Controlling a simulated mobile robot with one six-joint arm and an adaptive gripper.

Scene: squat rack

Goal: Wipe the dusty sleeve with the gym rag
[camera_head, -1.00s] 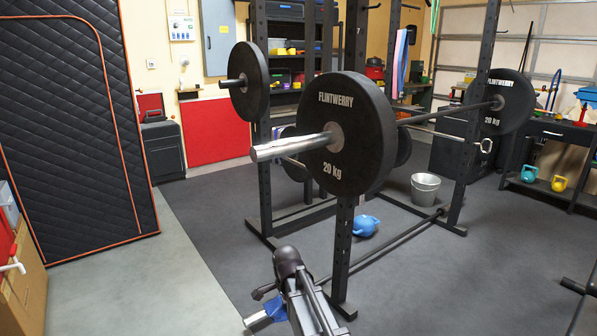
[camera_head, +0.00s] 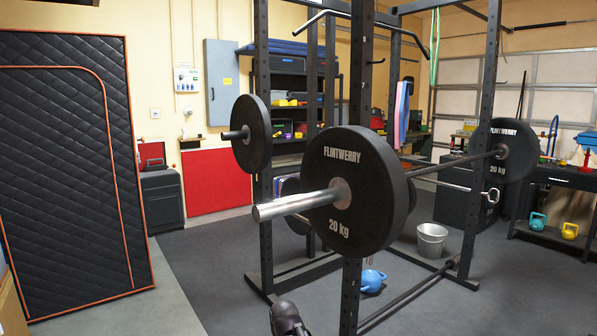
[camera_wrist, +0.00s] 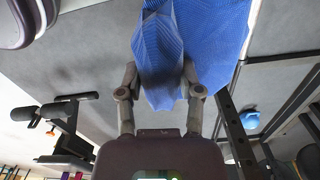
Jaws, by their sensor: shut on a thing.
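The near barbell sleeve (camera_head: 295,205) is a bare silver cylinder sticking out to the left of a black 20 kg plate (camera_head: 355,190) in the head view. Any dust on it is too fine to tell. The gym rag (camera_wrist: 198,35) is blue cloth, seen in the wrist view, hanging bunched between my fingers. My gripper (camera_wrist: 160,80) is shut on the rag. My gripper and the rag are out of the head view, where only a dark part of my arm shows at the bottom edge. The wrist view does not clearly show the sleeve.
The rack's near upright (camera_head: 351,270) stands just beneath the plate. A second plate with a short sleeve (camera_head: 236,134) is behind to the left. A blue kettlebell (camera_head: 372,280) and a metal bucket (camera_head: 431,241) are on the floor. Open floor (camera_head: 205,285) lies left of the rack.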

